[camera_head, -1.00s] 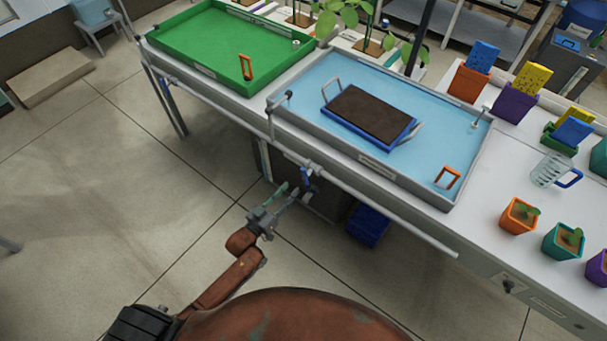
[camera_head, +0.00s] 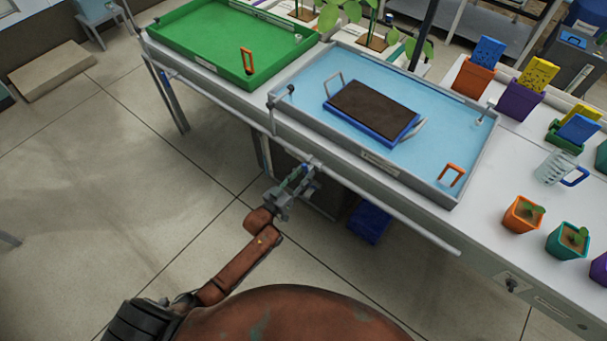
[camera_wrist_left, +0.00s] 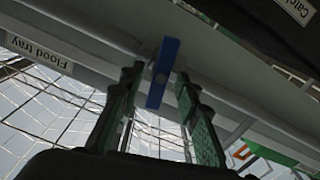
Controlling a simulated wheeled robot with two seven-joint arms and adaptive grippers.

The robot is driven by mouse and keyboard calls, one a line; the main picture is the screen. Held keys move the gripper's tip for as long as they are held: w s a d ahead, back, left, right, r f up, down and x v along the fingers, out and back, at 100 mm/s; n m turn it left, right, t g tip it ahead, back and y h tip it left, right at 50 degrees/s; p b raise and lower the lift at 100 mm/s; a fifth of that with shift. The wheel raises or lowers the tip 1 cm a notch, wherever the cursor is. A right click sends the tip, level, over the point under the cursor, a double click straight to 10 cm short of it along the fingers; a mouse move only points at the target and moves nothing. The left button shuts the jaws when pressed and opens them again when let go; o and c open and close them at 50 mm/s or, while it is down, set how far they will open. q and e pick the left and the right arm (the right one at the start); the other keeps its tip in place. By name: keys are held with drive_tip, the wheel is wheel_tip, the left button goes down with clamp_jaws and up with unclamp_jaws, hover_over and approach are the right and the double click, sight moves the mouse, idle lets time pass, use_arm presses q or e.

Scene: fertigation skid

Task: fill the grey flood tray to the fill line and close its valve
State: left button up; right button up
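The grey flood tray (camera_head: 447,200) is on the bench, with light blue water across its floor. A blue carrier with a dark brown slab (camera_head: 372,110) stands in it. No fill line can be made out. The blue valve handle (camera_wrist_left: 163,73) is on the pipework below the tray's front edge; in the head view the gripper mostly covers it. My left gripper (camera_head: 304,170) is at the handle. In the left wrist view its green-padded fingers (camera_wrist_left: 157,88) are apart, one on each side of the handle, with gaps visible. My right gripper is not in view.
A green tray (camera_head: 262,80) stands left of the grey one. A long rail (camera_head: 400,220) runs along the bench front. A measuring jug (camera_head: 553,167) and potted seedlings (camera_head: 522,214) stand on the right. A blue bin (camera_head: 370,222) is under the bench.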

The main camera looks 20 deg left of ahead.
use_arm(q)
clamp_jaws()
drive_tip(key=shift+r+m+p, duration=0.1)
drive_tip(key=shift+m+p, duration=0.3)
drive_tip(key=shift+m, duration=0.3)
drive_tip(key=shift+d+m, duration=0.1)
drive_tip(key=shift+m, duration=0.6)
unclamp_jaws()
drive_tip(key=shift+s, duration=0.1)
drive_tip(key=v, duration=1.2)
